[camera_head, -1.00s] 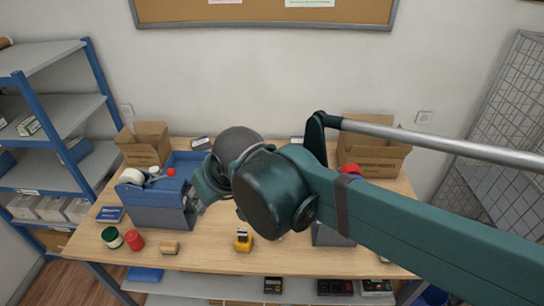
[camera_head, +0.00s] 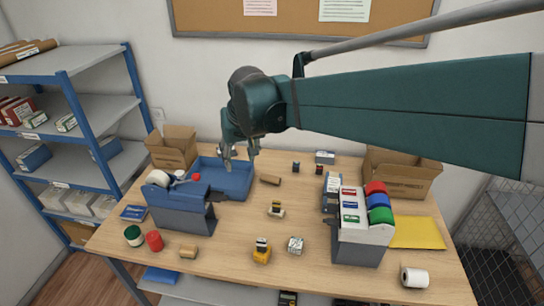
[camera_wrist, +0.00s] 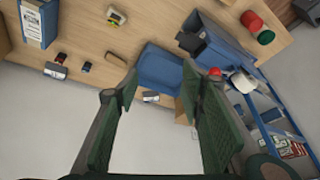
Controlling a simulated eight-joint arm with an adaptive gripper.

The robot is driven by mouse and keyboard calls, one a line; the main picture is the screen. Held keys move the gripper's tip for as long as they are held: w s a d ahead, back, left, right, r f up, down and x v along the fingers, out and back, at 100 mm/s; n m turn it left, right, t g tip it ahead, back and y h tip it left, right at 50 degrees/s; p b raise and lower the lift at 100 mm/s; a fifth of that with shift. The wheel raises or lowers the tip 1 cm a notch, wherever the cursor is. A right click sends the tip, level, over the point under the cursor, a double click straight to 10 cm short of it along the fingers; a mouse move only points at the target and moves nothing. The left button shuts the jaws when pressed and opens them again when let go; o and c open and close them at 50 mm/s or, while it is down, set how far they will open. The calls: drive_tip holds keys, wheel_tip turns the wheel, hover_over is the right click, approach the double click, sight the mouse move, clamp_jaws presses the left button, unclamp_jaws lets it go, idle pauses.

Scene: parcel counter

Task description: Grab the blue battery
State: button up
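A small upright dark blue object (camera_head: 296,167), which looks like the blue battery, stands toward the back of the counter, right of the blue tray. A similar small dark and reddish object (camera_head: 319,169) stands just right of it.
A tan block (camera_head: 270,180) lies between tray and blue object. A white box (camera_head: 325,157) is behind. A grey organizer (camera_head: 360,240) with coloured rolls stands at right, a tape dispenser (camera_head: 180,207) at left. Cardboard boxes stand at both back corners. The counter's middle is partly clear.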

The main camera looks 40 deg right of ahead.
drive_tip(key=w+d+f+m+g, duration=0.15)
drive_tip(key=w+d+f, duration=0.25)
drive_tip(key=w+d, duration=0.55)
drive_tip(key=m+g+y+b, duration=0.1)
drive_tip(key=m+g, duration=0.2)
drive_tip(key=m, duration=0.2)
hover_over(296, 163)
drive_tip(key=f, duration=2.5)
drive_tip(key=shift+w+a, duration=0.25)
drive_tip(key=shift+d+f, duration=0.35)
drive_tip(key=shift+f, duration=0.05)
drive_tip(key=shift+f, duration=1.25)
